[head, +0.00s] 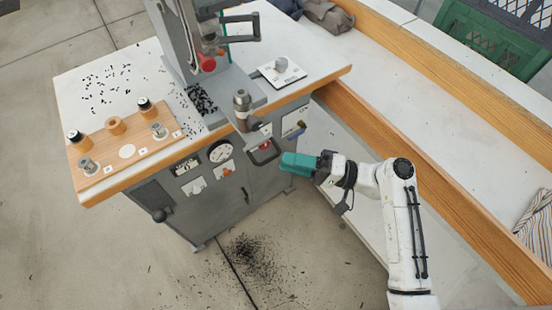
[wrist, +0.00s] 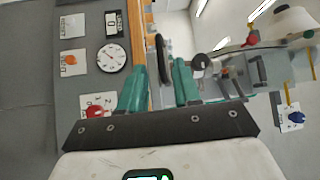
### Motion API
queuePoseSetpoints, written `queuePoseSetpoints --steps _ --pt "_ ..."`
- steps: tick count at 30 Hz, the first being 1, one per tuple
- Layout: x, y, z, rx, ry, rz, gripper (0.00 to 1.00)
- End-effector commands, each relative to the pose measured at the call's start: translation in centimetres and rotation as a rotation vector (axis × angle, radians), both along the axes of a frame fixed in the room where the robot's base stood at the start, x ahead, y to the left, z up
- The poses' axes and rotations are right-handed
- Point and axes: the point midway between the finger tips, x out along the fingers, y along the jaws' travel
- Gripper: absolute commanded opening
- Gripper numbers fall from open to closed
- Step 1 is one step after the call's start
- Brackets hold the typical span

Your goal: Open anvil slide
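The anvil slide sits at the front edge of the press table, below the press column, with a metal anvil post (head: 242,103) standing upright at it. A dark loop handle (head: 266,153) sticks out from the front, just below the table edge. My gripper (head: 284,161) has teal fingers and is just right of and below this handle. In the wrist view my gripper (wrist: 160,66) is open, its two fingers apart. The dark handle (wrist: 161,52) shows in line with the gap, around the fingertips. I cannot tell whether a finger touches it.
The grey press column (head: 185,45) rises from the white tabletop. A wooden board (head: 127,151) with knobs and pegs lies at the left. The cabinet front carries a gauge (head: 220,151) and a red knob (wrist: 95,112). A white bench with a wooden rail (head: 400,150) stands right.

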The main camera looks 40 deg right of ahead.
Motion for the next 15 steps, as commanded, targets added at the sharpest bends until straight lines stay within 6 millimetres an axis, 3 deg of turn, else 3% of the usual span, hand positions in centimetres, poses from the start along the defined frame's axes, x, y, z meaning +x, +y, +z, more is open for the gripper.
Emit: queuePoseSetpoints --steps 7,15 --pt "-2.8 -3.0 -0.6 0.000 -0.001 -0.003 0.33" --pt "-3.8 -3.9 -0.7 0.000 0.000 0.000 0.33"
